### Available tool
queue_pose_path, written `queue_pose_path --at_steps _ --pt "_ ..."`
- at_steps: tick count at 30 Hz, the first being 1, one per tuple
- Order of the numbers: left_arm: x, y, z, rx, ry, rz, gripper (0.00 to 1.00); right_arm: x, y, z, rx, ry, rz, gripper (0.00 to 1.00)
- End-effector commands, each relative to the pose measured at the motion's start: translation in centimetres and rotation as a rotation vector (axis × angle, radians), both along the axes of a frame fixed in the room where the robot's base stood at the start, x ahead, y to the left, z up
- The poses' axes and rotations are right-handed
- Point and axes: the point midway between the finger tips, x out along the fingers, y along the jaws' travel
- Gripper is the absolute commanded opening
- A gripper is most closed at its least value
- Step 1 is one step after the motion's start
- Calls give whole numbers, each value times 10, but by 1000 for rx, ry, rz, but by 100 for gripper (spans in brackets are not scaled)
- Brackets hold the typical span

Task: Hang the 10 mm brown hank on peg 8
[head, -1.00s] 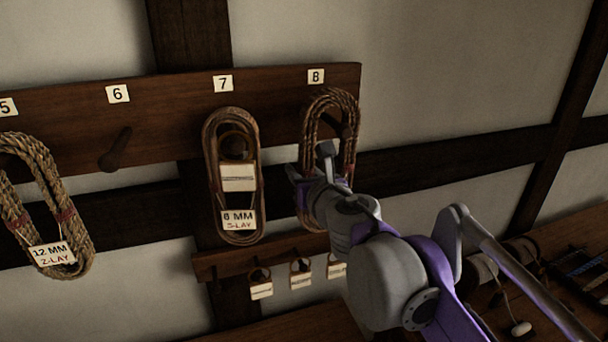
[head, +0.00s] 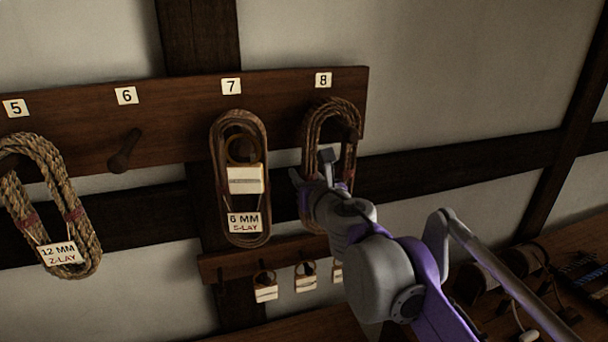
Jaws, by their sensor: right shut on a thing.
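A brown hank (head: 332,113) is at the place marked 8 (head: 323,80), its top loop in front of the dark board (head: 180,95). My right gripper (head: 322,176) is shut on this hank and covers its middle. Peg 8 (head: 352,134) shows only in part inside the loop; I cannot tell whether the hank rests on it. Any tag on this hank is hidden behind my gripper. My left gripper is not in view.
A thinner brown hank tagged 6 MM S-LAY (head: 243,222) hangs at 7. A thick 12 MM Z-LAY hank (head: 58,252) hangs at 5. Peg 6 (head: 124,151) is bare. Several tags (head: 265,286) hang from a lower rail (head: 225,268). A bench (head: 575,235) with spools stands at right.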

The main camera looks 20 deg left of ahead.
Motion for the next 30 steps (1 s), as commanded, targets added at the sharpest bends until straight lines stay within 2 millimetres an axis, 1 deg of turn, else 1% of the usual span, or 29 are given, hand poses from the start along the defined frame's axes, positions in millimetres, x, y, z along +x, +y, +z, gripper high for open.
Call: queue_pose_path --at_steps 8,9,11,12,15,25,28,30 --pt "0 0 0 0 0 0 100 0 0 0 0 0 0 0" --pt "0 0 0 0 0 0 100 0 0 0 0 0 0 36" --pt "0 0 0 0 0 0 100 0 0 0 0 0 0 47" --pt "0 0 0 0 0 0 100 0 0 0 0 0 0 54" --pt "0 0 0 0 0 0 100 0 0 0 0 0 0 70" --pt "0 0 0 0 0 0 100 -2 -2 0 0 0 0 70" --pt "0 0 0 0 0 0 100 -10 -7 2 0 0 0 70" --pt "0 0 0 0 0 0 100 -19 -13 3 0 0 0 70"
